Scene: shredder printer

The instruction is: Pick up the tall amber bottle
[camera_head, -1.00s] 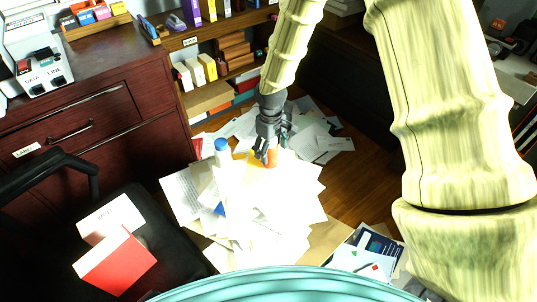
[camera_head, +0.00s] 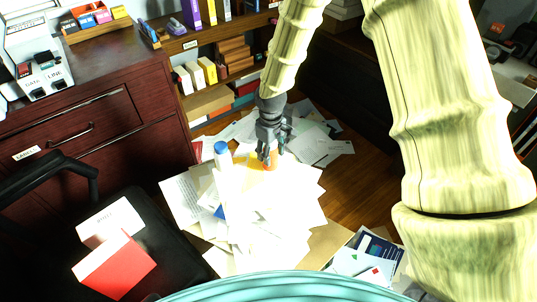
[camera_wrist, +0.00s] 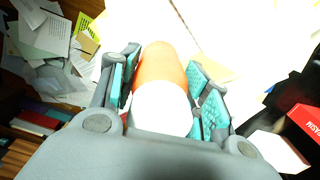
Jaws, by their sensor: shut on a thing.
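The amber bottle, orange with a white cap, stands between the fingers of my gripper in the wrist view (camera_wrist: 160,75). My gripper (camera_wrist: 163,95) is shut on it, with a teal pad at each side. In the head view my gripper (camera_head: 269,158) is over the pile of papers, and a small orange part of the bottle (camera_head: 271,163) shows at the fingertips. The rest of the bottle is hidden by the fingers there.
A white bottle with a blue cap (camera_head: 222,154) stands on the paper pile (camera_head: 265,220) just left of my gripper. A dark wooden cabinet (camera_head: 110,140) and shelves (camera_head: 220,70) stand behind. A black chair (camera_head: 150,235) with a red box (camera_head: 115,265) is at the lower left.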

